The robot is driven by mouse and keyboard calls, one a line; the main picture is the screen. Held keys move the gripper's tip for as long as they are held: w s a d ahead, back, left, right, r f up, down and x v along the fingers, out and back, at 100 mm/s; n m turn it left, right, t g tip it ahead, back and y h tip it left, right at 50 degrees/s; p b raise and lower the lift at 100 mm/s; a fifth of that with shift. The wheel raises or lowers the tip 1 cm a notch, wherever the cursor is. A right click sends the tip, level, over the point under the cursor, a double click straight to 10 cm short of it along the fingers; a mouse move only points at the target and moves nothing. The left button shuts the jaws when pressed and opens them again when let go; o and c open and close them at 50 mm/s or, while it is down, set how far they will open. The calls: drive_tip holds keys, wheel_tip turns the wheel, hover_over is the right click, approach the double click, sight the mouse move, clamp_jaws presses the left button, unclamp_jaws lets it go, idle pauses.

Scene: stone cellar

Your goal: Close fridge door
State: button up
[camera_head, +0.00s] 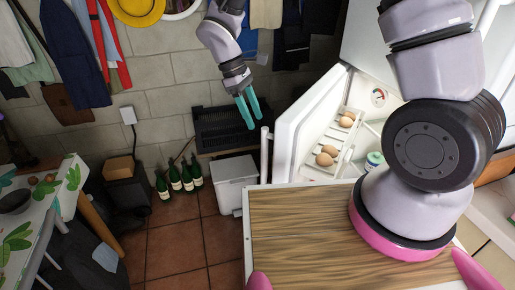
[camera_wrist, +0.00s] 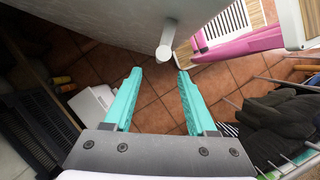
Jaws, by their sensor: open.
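The white fridge door (camera_head: 290,118) stands open in the head view, its inner shelves with eggs facing right. A pale bar handle (camera_head: 265,152) is on its outer left side. The fridge body (camera_head: 372,55) is behind the door, partly hidden by my arm. My gripper (camera_head: 250,112) has teal fingers, open and empty, pointing down to the left of the door, near the handle's top. In the wrist view the door's outer face (camera_wrist: 110,18) fills the top, and the handle's end (camera_wrist: 166,50) shows just past the gap between my fingertips (camera_wrist: 159,74); I see no contact.
Several green bottles (camera_head: 178,180), a white bin (camera_head: 236,180) and a black crate (camera_head: 222,128) stand along the wall left of the door. A table (camera_head: 42,232) is at far left. Tiled floor (camera_head: 180,240) is free between. Clothes (camera_head: 78,45) hang above.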

sight(264, 148)
drive_tip(key=x, duration=1.1)
drive_tip(key=shift+s+a+f, duration=0.1)
drive_tip(key=shift+a+f, duration=0.1)
clamp_jaws()
idle(1.0)
